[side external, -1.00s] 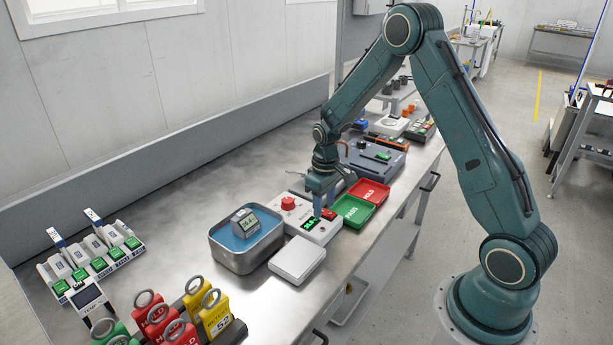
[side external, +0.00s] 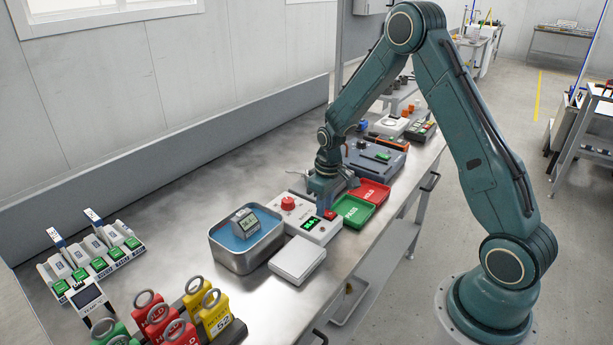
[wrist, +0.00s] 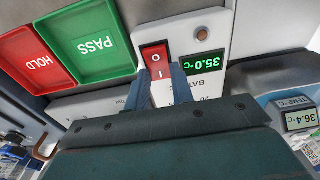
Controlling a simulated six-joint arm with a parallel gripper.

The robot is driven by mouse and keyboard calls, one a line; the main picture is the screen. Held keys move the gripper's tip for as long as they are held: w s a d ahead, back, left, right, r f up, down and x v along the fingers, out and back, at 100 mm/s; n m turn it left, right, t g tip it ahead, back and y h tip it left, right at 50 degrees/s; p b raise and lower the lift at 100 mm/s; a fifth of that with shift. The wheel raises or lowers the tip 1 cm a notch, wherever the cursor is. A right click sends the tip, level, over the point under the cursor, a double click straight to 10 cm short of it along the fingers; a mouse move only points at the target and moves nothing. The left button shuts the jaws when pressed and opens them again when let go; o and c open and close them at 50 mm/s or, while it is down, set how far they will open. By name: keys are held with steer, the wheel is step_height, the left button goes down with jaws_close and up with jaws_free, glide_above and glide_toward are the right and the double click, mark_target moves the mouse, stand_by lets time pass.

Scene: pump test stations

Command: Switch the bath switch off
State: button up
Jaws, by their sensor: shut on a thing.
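The bath switch (wrist: 156,57) is a red rocker marked O and I on the white bath controller (wrist: 206,30). In the side external view the switch (side external: 330,214) shows beside my gripper. My gripper (wrist: 163,70) is at the switch, its two blue fingers on either side of the rocker's near end, shut on it. The fingertips are partly hidden in the side external view. The controller's green display (wrist: 203,64) reads 35.0 °C. The bath (side external: 247,255) is a metal tub of blue water holding a grey thermometer (wrist: 299,117) that reads 36.4 °C. The rocker's tilt is hard to tell.
A green PASS tray (wrist: 92,42) and a red HOLD tray (wrist: 30,60) lie close beside the controller. A white square plate (side external: 298,257) lies in front. The bench behind the bath is clear.

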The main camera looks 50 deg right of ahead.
steer(key=shift+s+t, duration=0.35)
steer(key=shift+t, duration=0.85)
steer(key=o, duration=1)
steer(key=shift+r, duration=0.15)
steer(key=shift+s+v, duration=0.15)
steer(key=shift+v, duration=3.25)
steer(key=shift+s+v, duration=0.15)
steer(key=shift+v, duration=3.25)
